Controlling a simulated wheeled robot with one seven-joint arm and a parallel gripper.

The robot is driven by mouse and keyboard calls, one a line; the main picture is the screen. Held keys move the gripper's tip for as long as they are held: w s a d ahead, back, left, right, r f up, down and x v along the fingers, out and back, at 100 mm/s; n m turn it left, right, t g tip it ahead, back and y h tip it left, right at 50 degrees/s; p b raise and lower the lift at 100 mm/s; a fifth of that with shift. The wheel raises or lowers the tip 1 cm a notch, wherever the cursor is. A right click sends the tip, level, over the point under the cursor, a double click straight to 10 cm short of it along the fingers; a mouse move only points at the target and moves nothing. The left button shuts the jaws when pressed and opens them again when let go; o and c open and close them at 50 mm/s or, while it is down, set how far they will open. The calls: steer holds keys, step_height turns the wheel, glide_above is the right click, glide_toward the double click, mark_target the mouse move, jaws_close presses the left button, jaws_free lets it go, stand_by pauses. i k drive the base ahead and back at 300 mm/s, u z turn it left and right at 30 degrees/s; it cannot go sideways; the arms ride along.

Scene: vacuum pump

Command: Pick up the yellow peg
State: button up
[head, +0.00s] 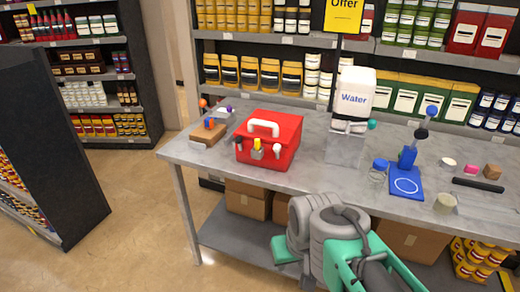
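A small yellow piece (257,143) stands upright on the front face of the red box (284,130), above a silver fitting; it is the only peg-like yellow thing I can make out, and it is too small to tell its exact shape. The red box has a white handle on top and sits on the left part of the grey table (330,185). My grey and green arm shows at the bottom centre, in front of the table and right of the box. My gripper's fingers are not visible.
A wooden block (208,134) with coloured knobs stands left of the box. A water container (354,95) on a clear stand is to the right. Stocked shelves stand behind.

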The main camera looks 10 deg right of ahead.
mark_target(258, 141)
steer(key=k, duration=0.6)
steer(key=u, duration=0.85)
steer(key=i, duration=1.3)
steer(key=z, duration=0.2)
